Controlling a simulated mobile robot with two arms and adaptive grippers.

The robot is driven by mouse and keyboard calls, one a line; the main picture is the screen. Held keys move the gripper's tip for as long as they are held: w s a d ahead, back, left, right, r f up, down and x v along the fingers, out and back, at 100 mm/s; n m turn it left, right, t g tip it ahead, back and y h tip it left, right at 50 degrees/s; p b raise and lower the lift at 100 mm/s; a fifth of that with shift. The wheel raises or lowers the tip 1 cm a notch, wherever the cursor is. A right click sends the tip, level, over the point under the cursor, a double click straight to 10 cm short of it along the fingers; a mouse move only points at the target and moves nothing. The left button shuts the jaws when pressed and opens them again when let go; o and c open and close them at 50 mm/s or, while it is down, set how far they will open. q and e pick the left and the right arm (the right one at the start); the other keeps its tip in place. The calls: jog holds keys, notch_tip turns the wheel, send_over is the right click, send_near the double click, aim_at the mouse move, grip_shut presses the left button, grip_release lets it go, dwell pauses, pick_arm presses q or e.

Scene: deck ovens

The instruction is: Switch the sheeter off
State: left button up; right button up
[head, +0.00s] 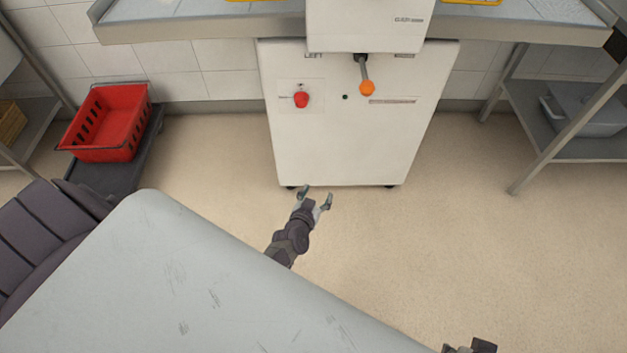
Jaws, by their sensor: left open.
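The sheeter (340,150) is a white cabinet standing against the tiled wall, with a belt table reaching out on each side at the top. A red knob (302,100) sits on a pale plate at the left of its front. A small dark green dot (345,97), perhaps a lamp, is to the right of the knob. A lever with an orange ball (367,88) hangs at the upper middle. My left gripper (316,198) is open and empty, low in front of the cabinet's bottom edge in the picture, apart from the knob.
A grey worktop (170,270) fills the lower left, close to my left arm. A red crate (110,125) rests on a dark low cart at the left. A steel rack (560,120) with a grey tub stands at the right. The floor before the sheeter is clear.

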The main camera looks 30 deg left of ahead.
pick_arm(q)
jog(key=s+d+f+m+g+h+p, duration=0.1)
jog(key=s+d+f+g+p, duration=0.1)
jog(key=s+f, duration=0.2)
jog(key=shift+s+d+f+h, duration=0.3)
jog(key=shift+s+d+f, duration=0.1)
jog(key=shift+s, duration=0.9)
pick_arm(e)
jog(key=shift+r, duration=1.35)
